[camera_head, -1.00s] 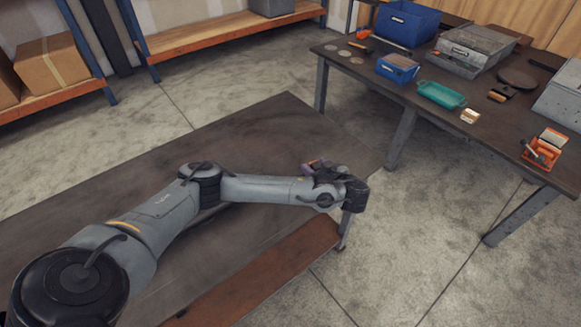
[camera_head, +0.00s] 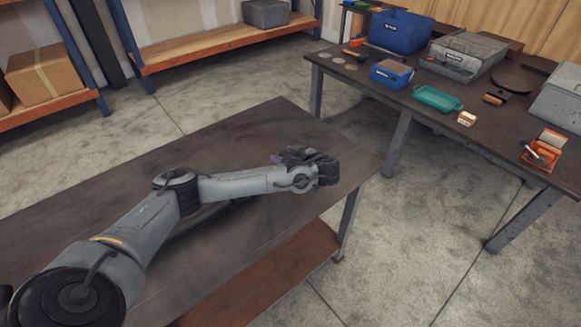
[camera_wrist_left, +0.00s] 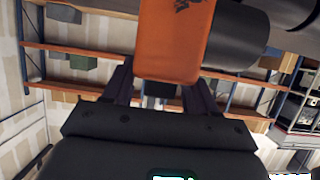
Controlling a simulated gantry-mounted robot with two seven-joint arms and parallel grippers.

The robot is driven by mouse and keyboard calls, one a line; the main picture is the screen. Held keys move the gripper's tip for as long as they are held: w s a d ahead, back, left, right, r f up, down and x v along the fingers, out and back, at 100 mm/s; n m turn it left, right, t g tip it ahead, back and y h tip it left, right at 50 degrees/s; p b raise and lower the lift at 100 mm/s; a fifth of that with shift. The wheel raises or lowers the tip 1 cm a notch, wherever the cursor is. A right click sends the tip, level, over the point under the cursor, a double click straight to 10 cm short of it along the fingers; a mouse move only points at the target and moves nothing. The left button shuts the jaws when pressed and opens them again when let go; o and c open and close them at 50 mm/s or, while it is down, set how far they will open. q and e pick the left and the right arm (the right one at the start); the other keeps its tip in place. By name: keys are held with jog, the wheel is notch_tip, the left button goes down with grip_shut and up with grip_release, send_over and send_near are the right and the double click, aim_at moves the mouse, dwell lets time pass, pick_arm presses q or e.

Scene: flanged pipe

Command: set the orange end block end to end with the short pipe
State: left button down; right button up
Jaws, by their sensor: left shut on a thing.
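The orange end block (camera_wrist_left: 175,40) fills the upper middle of the left wrist view, with dark markings near its top. My left gripper (camera_wrist_left: 160,82) is shut on it, a dark finger on each side of its lower end. A dark grey cylinder (camera_wrist_left: 238,42) shows just right of the block; I cannot tell whether it is the short pipe or whether it touches. In the head view my left gripper (camera_head: 290,157) is over the right end of the near table, mostly hidden by its wrist. The block cannot be made out there. My right gripper is not in view.
The near table's dark top (camera_head: 225,140) looks bare around my arm. A second table (camera_head: 415,115) at the right holds a blue bin (camera_head: 400,32), a teal tray (camera_head: 438,98) and an orange item (camera_head: 545,148). Shelves (camera_head: 215,38) stand at the back.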

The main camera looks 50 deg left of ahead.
pick_arm(q)
jog(key=shift+w+a+f, duration=0.1)
jog(key=shift+a+f, duration=1.45)
jog(key=shift+f, duration=0.25)
jog(key=shift+a+f, duration=1.55)
jog(key=shift+f, duration=0.25)
jog(key=c, duration=0.6)
grip_release()
jog(key=shift+f, duration=0.15)
jog(key=shift+o, duration=1.4)
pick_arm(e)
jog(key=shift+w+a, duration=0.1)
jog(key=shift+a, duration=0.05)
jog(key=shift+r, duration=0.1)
